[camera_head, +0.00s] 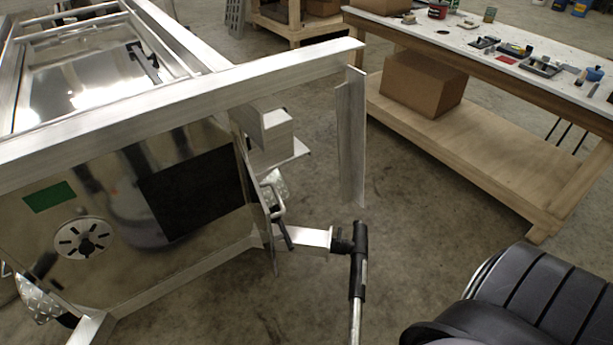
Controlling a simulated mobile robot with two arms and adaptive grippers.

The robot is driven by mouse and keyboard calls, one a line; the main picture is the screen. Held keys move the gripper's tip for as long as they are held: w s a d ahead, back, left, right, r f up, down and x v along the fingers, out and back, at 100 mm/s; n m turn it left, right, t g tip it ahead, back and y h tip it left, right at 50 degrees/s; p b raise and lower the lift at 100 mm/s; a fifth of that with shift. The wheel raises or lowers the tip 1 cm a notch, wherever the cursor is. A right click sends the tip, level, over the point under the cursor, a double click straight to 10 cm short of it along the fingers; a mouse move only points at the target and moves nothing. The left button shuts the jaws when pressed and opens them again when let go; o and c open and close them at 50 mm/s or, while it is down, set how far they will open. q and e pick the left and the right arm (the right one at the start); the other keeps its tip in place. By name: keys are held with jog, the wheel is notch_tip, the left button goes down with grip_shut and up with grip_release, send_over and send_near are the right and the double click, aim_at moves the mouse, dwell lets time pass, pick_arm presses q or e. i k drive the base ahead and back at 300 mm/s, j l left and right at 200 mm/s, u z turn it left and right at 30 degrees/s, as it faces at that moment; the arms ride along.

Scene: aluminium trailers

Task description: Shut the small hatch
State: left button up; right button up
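An aluminium trailer (210,95) fills the left side, with a polished side panel that has a dark rectangular area (195,190), a green label and a round slotted vent. A narrow upright metal panel (350,140) stands out below the right end of the top beam, seen nearly edge-on. It looks like an open hatch leaf, but I cannot tell for sure. Another thin panel edge with a latch-like handle (277,205) stands at the corner of the polished side. Neither of my grippers shows in this view.
A black and silver T-shaped fitting (358,250) stands at the end of a short metal bar near the trailer corner. A workbench (490,165) with tools on top and a cardboard box (423,85) on its lower shelf is at the right. Bare concrete floor lies between.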

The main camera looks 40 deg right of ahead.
aim_at(261, 212)
jog(key=l, duration=1.25)
